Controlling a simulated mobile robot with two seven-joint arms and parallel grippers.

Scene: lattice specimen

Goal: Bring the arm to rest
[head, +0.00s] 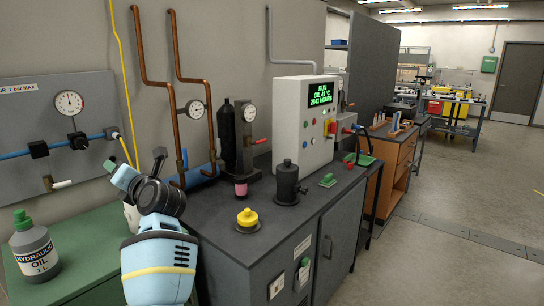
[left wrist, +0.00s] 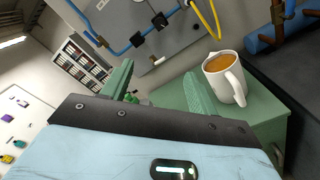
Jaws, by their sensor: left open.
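My left arm comes up from the bottom of the head view, with its gripper (head: 118,173) raised over the green cabinet top and turned to the left. In the left wrist view the two green fingers of this gripper (left wrist: 161,82) stand well apart with nothing between them. A white mug (left wrist: 224,82) of brown liquid stands upright on the green top, just right of the right finger in that view. In the head view only a sliver of the mug (head: 131,216) shows behind my arm. My right gripper is not in view.
A grey hydraulic oil bottle (head: 34,246) stands on the green cabinet (head: 88,246), left of my arm. A gauge panel (head: 50,118) with a blue pipe is behind. The dark workbench (head: 215,212) to the right carries a yellow knob (head: 247,217) and a control box (head: 303,125).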

